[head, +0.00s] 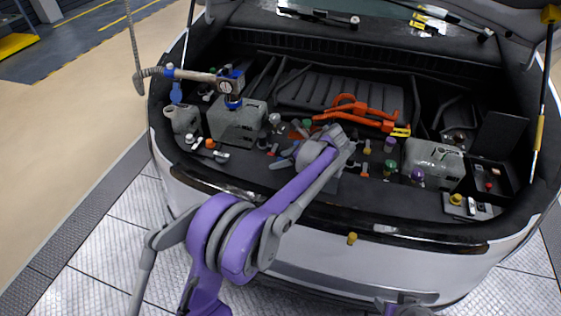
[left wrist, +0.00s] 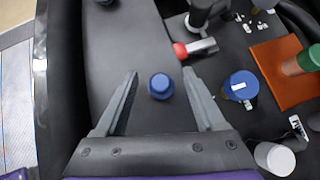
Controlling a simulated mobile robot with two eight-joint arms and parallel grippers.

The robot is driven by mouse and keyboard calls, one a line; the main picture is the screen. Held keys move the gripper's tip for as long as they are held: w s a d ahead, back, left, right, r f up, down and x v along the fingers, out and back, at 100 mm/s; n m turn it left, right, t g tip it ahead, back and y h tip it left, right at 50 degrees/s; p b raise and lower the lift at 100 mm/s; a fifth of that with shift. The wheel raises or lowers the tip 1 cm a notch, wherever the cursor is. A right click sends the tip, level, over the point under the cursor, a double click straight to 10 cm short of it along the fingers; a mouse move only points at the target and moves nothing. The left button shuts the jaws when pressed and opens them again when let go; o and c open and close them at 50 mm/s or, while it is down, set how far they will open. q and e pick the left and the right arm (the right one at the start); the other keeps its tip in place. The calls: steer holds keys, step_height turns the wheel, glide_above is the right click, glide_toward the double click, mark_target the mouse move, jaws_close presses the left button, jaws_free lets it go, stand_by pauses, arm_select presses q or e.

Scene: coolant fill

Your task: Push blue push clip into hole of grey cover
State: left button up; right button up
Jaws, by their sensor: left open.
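The blue push clip (left wrist: 159,86) shows in the left wrist view as a round blue head on a dark grey panel, which looks like the grey cover (left wrist: 125,35). I cannot tell whether the clip is seated in a hole. My left gripper (left wrist: 160,73) is open, with one finger on each side of the clip and visible gaps to both. In the head view my left gripper (head: 285,157) is low over the front middle of the engine bay, and my arm hides the clip there. A grey part at the bottom edge of the head view may be my right arm.
A red-tipped lever (left wrist: 193,48) and a larger blue cap (left wrist: 240,88) lie right of my fingers. An orange plate (left wrist: 277,70) and a white cap (left wrist: 274,158) are farther right. Orange cables (head: 358,115) and a grey tank (head: 237,122) stand behind my arm.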

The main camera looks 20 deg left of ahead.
arm_select(q)
steer(key=shift+w+a+f, duration=0.15)
steer(key=shift+a+f, duration=0.15)
steer(key=shift+f, duration=0.05)
jaws_close()
stand_by(0.3)
